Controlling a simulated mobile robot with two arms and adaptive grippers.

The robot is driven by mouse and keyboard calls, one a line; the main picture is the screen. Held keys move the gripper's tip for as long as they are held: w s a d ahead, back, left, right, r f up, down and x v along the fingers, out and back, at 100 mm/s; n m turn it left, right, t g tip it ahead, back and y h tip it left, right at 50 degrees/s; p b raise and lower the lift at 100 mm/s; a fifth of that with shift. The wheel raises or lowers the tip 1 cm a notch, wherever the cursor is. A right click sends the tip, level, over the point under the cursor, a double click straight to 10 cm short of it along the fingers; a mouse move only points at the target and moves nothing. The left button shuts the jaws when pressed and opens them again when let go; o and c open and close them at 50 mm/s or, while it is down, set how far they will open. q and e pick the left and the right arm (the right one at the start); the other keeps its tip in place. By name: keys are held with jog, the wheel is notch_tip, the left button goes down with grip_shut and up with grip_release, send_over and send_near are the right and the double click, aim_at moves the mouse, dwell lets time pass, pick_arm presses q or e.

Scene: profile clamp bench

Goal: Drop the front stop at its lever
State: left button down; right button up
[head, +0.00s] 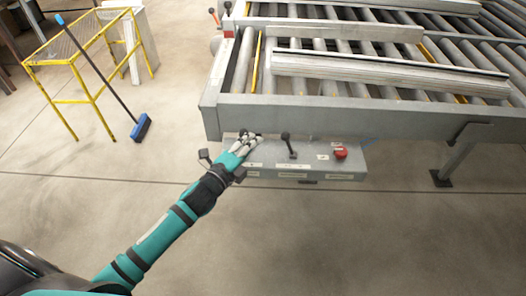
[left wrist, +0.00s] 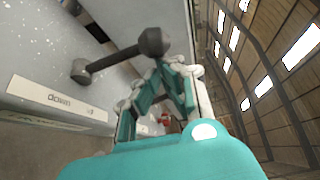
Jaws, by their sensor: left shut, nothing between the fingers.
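A grey control box (head: 310,172) with labels is mounted below the front edge of the roller table. A black-knobbed lever (head: 287,143) stands on its top, right of my left gripper (head: 250,142). In the left wrist view a dark lever (left wrist: 118,56) with a round knob leans beside my left gripper (left wrist: 172,75). A label reading "down" (left wrist: 60,102) is near its base. The gripper's fingers are shut and empty, close to the knob but apart from it. I cannot tell which part of the table is the front stop. My right gripper is not in view.
A red button (head: 340,152) sits at the right of the box. The roller table (head: 330,113) carries long metal profiles (head: 385,72). A yellow-framed stand (head: 72,58) and a blue broom (head: 141,127) are at the left. Open floor lies in front.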

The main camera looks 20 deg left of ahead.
pick_arm(q)
jog(key=shift+s+a+r+n+t+b, duration=0.15)
jog(key=shift+a+n+t+b, duration=0.35)
jog(key=shift+n+b, duration=0.25)
jog(key=shift+s+a+n+t+b, duration=0.15)
jog(key=shift+a+n+t+b, duration=0.25)
jog(key=shift+a+n+b, duration=0.3)
jog(key=shift+d, duration=0.1)
